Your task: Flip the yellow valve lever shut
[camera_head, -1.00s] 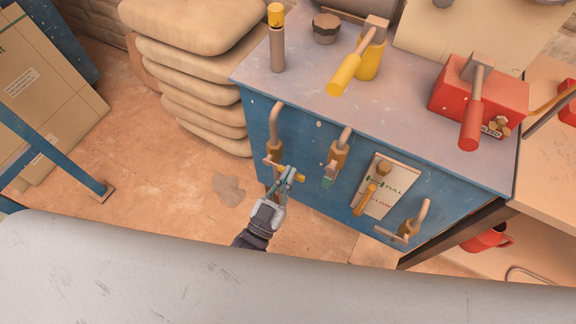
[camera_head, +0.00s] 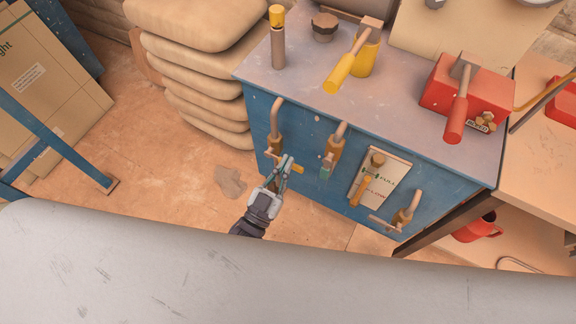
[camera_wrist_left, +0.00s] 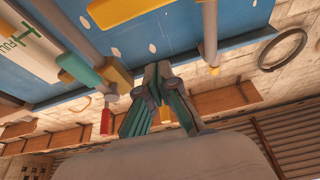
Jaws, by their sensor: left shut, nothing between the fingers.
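A small yellow-tipped lever (camera_head: 297,167) sits on the leftmost valve (camera_head: 275,143) of the blue cabinet's front, below a bent copper pipe. My left gripper (camera_head: 287,160) is shut and empty, its tips right at this lever, just left of the yellow tip. I cannot tell whether they touch. In the left wrist view the shut fingers (camera_wrist_left: 155,80) show close to yellow and green handle parts, and I cannot tell clearly which valve each belongs to. A larger yellow-handled lever (camera_head: 345,70) stands on the cabinet top. My right gripper is not in view.
A red box with a red lever (camera_head: 458,115) is on top. Stacked sacks (camera_head: 200,70) stand left. The floor before the cabinet is open.

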